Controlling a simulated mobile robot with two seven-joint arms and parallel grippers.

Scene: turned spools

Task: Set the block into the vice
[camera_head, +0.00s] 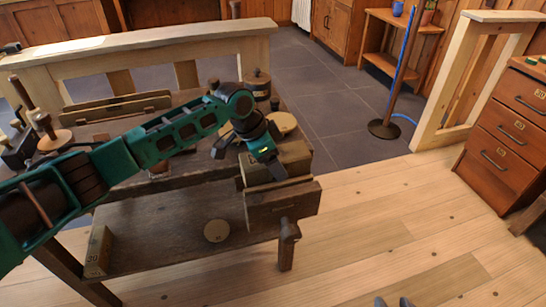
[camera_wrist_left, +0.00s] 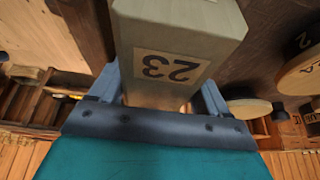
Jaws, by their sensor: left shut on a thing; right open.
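The block (camera_wrist_left: 175,50) is a pale wooden piece with a "23" label in the left wrist view. In the head view the block (camera_head: 293,158) is at the right end of the workbench, at the vice (camera_head: 283,206) with its dark wooden front jaw and handle. My left gripper (camera_head: 268,168) is shut on the block, with a finger on each side in the left wrist view (camera_wrist_left: 158,100). The block's underside is hidden, so I cannot tell whether it is seated between the jaws. My right gripper (camera_head: 393,301) is open and empty at the bottom edge, its tips just showing.
The dark workbench (camera_head: 180,245) carries turned spools and round wooden discs (camera_head: 281,123). Its lower shelf holds a disc (camera_head: 216,231) and a labelled block (camera_head: 98,250). Drawers (camera_head: 510,130) stand at the right. The plank floor in front is clear.

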